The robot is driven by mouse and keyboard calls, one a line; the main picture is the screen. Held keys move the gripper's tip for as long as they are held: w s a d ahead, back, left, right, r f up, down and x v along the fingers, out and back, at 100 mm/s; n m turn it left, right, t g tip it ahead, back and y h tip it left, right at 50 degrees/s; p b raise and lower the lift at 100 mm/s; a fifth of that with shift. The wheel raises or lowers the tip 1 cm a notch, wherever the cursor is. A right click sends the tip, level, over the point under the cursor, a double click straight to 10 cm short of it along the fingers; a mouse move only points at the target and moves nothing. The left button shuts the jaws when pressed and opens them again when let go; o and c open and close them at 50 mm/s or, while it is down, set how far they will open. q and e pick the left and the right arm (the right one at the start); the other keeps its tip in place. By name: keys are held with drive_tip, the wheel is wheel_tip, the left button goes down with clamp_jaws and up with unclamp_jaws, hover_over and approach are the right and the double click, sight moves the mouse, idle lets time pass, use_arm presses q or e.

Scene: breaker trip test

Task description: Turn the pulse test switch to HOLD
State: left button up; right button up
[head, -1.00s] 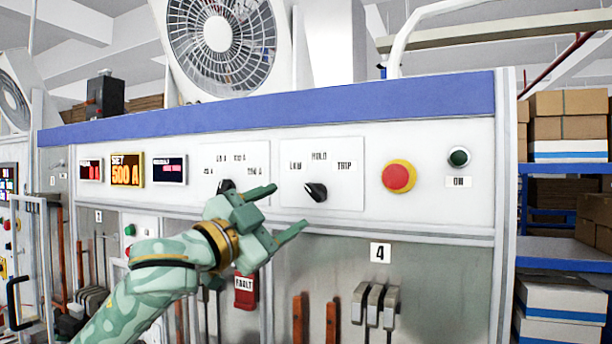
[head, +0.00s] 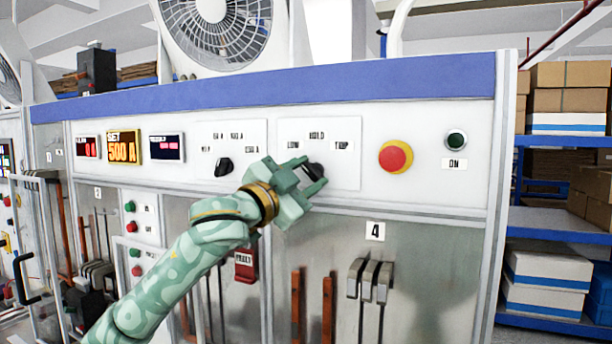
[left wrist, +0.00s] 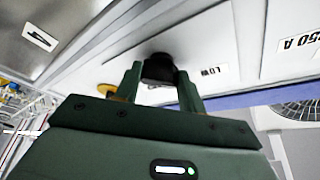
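The pulse test switch is a black knob (head: 316,171) on a white plate (head: 348,172) marked LOW, HOLD and TRIP. My left gripper (head: 318,177) is at the knob, its fingers partly covering it in the head view. In the left wrist view the knob (left wrist: 159,68) sits between the two fingertips of my left gripper (left wrist: 160,75), with the LOW label beside it. The fingers are apart, one on each side, and I cannot tell whether they touch it. The knob's pointer mark is hidden now. My right gripper is out of view.
A second black knob (head: 223,167) is left of the switch. A red push button (head: 395,157) and a green ON button (head: 456,139) are to its right. Lit displays (head: 124,147) are at left. Grey levers (head: 371,280) and a red FAULT tag (head: 245,266) are below.

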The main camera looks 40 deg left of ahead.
use_arm(q)
drive_tip(key=shift+m, duration=0.3)
drive_tip(key=m+g+h+p, duration=0.1)
drive_tip(key=m+p, duration=0.1)
drive_tip(key=m, duration=0.1)
drive_tip(key=shift+r, duration=0.15)
drive_tip(key=m+g, duration=0.1)
drive_tip(key=m, duration=0.2)
drive_tip(key=shift+m+h, duration=0.3)
drive_tip(key=shift+h, duration=0.1)
drive_tip(key=shift+a+r+m+g+p, duration=0.1)
drive_tip(key=shift+m+g+p, duration=0.25)
drive_tip(key=shift+m, duration=0.75)
drive_tip(key=shift+g, duration=0.25)
drive_tip(key=o, duration=1)
